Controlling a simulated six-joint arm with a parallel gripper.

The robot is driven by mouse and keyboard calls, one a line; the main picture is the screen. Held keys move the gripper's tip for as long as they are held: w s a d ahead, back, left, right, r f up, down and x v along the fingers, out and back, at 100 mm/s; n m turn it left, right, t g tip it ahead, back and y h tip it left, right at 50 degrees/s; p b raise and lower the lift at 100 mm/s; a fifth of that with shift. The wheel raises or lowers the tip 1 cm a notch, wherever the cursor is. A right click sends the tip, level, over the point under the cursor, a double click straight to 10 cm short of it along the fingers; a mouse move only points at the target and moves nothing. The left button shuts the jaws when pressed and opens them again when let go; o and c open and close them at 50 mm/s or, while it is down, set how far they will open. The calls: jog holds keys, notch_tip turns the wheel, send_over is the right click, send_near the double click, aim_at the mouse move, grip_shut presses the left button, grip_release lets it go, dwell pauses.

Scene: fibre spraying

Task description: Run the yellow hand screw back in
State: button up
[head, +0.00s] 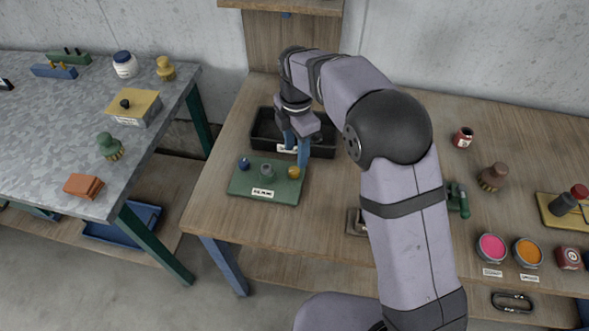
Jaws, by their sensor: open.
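A yellow hand screw (294,172) sits at the right end of a green board (245,186) on the wooden bench. A grey knob (267,170) and a blue knob (243,163) stand to its left on the same board. My gripper (297,157) points down with its blue fingers apart, right by the yellow screw. One finger passes just right of the screw; the other shows up and to the left. I cannot tell whether either finger touches it. How far the screw stands out of the board is too small to tell.
A black tray (262,128) lies just behind the board, partly hidden by my arm. A pink pot (491,247), an orange pot (528,252) and other items stand on the bench's right side. The bench left and front of the board is clear.

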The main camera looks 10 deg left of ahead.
aim_at(295, 170)
jog(key=shift+a, duration=0.25)
jog(key=shift+f+p, duration=1.25)
jog(key=shift+f, duration=2.45)
jog(key=c, duration=1)
jog(key=shift+c, duration=0.2)
